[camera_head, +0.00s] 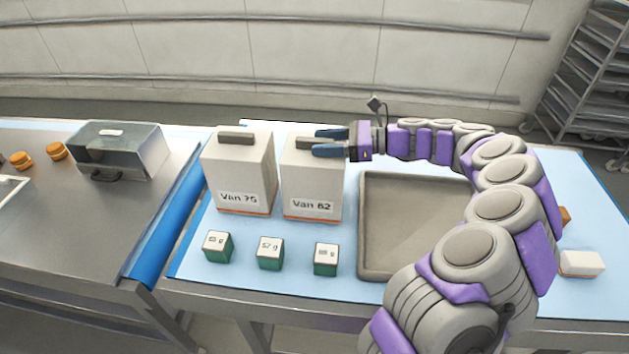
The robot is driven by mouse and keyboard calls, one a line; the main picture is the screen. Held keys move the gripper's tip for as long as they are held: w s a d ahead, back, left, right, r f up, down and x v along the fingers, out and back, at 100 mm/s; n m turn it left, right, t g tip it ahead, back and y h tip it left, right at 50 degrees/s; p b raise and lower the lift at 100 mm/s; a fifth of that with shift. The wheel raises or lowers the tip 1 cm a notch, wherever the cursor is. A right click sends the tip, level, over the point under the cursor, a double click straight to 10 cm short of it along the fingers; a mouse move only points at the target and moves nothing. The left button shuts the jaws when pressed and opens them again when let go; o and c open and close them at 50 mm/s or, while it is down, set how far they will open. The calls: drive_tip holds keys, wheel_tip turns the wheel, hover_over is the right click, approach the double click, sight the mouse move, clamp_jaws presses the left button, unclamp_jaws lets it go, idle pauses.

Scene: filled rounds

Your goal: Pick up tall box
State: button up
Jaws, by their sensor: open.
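Two tall white boxes with dark grey top handles stand upright side by side on the blue table mat. The left tall box (240,172) is labelled "Van 75". The right tall box (313,184) is labelled "Van 62". My gripper (322,142) is open at the top of the Van 62 box, its blue-grey fingers pointing left around the height of that box's handle (307,143). The fingers partly cover the handle. I cannot tell whether they touch it.
Several small green-and-white cubes (270,253) lie in front of the boxes. A grey-brown tray (368,270) lies to the right, partly behind my arm. A white block (581,264) is at far right. A clear-sided bin (118,150) and orange rounds (56,151) are on the left metal table.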

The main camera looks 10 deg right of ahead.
drive_tip(key=shift+d, duration=0.25)
drive_tip(key=shift+a, duration=0.45)
drive_tip(key=c, duration=0.6)
clamp_jaws()
drive_tip(key=shift+d, duration=0.2)
